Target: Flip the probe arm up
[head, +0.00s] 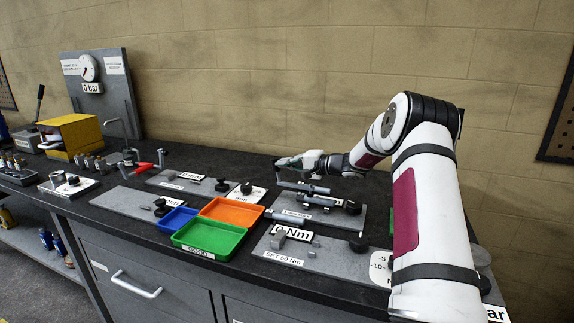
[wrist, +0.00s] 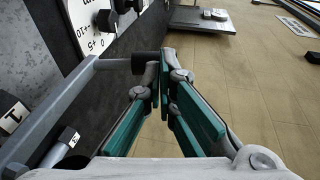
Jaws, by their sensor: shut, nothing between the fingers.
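My gripper (head: 281,163) is shut and empty, above the grey plate (head: 292,216) near the back of the bench. A grey bar that looks like the probe arm (head: 303,187) lies roughly level over that plate, just below my gripper. In the wrist view a grey bar (wrist: 50,112) runs up from the lower left and bends to the right. It ends in a black cylindrical tip (wrist: 146,61) beside my closed fingertips (wrist: 164,58). I cannot tell whether the fingers touch the tip.
Orange (head: 232,212), blue (head: 174,219) and green (head: 208,238) trays stand left of the plate. A torque fixture plate (head: 320,262) lies in front. A panel with a dial (head: 88,68) and a yellow box (head: 75,134) stand at the left. The wall is close behind.

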